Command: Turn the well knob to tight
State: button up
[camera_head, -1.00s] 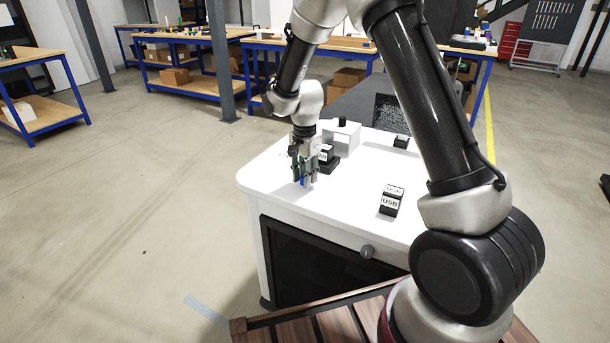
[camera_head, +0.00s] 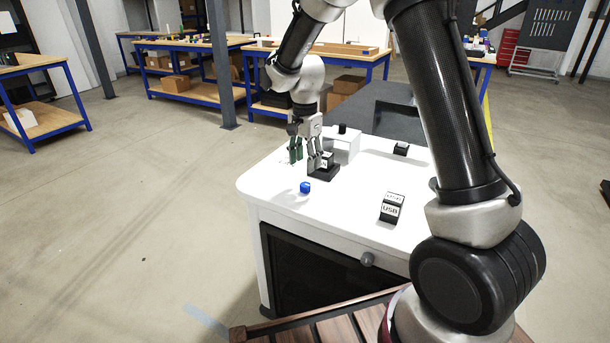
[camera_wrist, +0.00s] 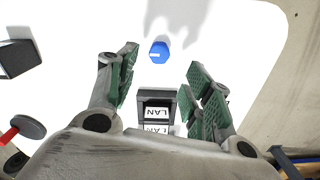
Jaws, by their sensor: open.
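A small blue cap-like knob (camera_head: 305,187) sits on the white tabletop near its left front. In the wrist view the blue knob (camera_wrist: 159,52) lies beyond and between the fingertips, untouched. My gripper (camera_head: 305,158) is open and empty, with green finger pads, behind the blue knob and beside the black LAN holder (camera_head: 322,173). In the wrist view the LAN holder (camera_wrist: 156,108) shows between the fingers. A black knob (camera_head: 342,128) tops a white box behind. No label shows which knob is the well knob.
A black USB holder (camera_head: 391,208) stands right on the white table (camera_head: 345,210). A small black block (camera_head: 401,149) sits behind it. A round grey knob (camera_head: 367,259) is on the cabinet front. In the wrist view a dark disc with a red part (camera_wrist: 28,126) is at left.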

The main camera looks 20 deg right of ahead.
notch_tip(320, 180, up, 4)
dwell(0.5)
jog(key=s+d+r+n+t, duration=0.1)
jog(key=s+d+r+n, duration=0.3)
jog(key=s, duration=0.6)
jog(key=s+d+r+n+t, duration=0.2)
jog(key=s+d+r+n, duration=0.2)
jog(key=s, duration=0.6)
jog(key=s+d+r+n+t, duration=0.1)
jog(key=s+d+r+n, duration=0.2)
jog(key=s, duration=0.8)
jog(key=d+r, duration=0.2)
jog(key=d, duration=0.2)
jog(key=shift+r+n, duration=0.4)
jog(key=shift+s, duration=0.1)
